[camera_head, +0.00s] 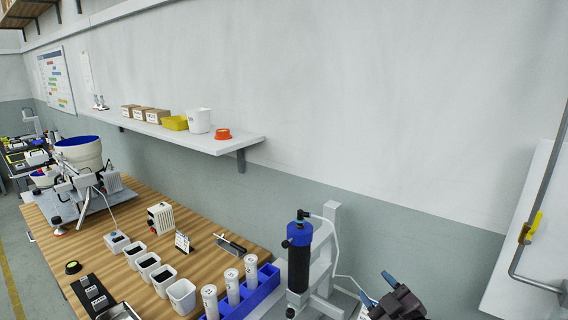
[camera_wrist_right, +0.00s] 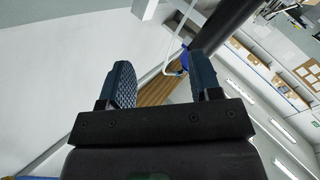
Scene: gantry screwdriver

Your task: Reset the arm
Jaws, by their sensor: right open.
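My right gripper (camera_head: 377,288) is at the bottom right of the head view, with its two blue-tipped fingers apart and nothing between them. In the right wrist view my right gripper (camera_wrist_right: 163,78) also shows open and empty. The gantry screwdriver (camera_head: 298,262), a black upright cylinder with a blue collar, hangs on a light grey stand (camera_head: 326,250) left of the gripper. The gripper is apart from it in the head view. A dark cylinder (camera_wrist_right: 228,22) shows behind the fingers in the right wrist view. My left gripper is out of view.
The wooden bench (camera_head: 205,222) holds white bins (camera_head: 182,293), a blue rack (camera_head: 266,283) with white cylinders, and a machine (camera_head: 78,200). A wall shelf (camera_head: 180,137) carries small boxes. A grey pipe with a yellow handle (camera_head: 531,228) stands at right.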

